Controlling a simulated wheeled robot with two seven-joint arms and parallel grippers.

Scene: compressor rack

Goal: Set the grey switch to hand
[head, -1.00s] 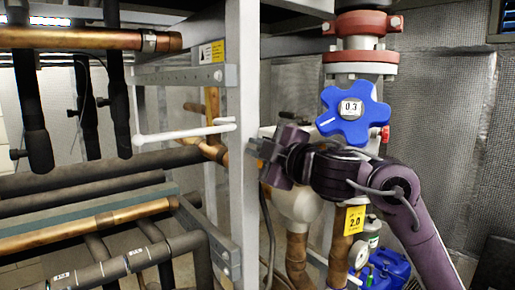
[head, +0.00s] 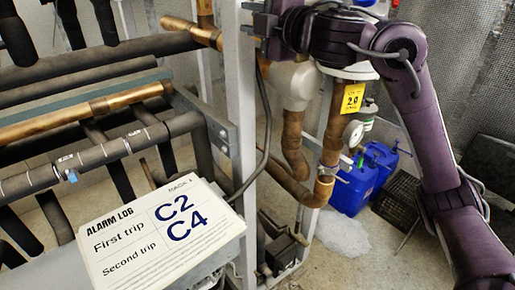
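I see no grey switch in the head view. My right gripper (head: 252,22) is at the top middle, in front of the grey upright post, with its arm coming in from the right. It is seen from the side and partly at the picture's edge, so I cannot tell whether its fingers are open or shut. I see nothing hanging from it. My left gripper is not in view.
An alarm log sheet (head: 160,232) reading C2 and C4 is at the lower left. The grey post (head: 241,120) stands mid-picture. Black and copper pipes (head: 85,113) fill the left. Blue canisters (head: 355,188) and a black crate (head: 397,197) stand on the floor, right.

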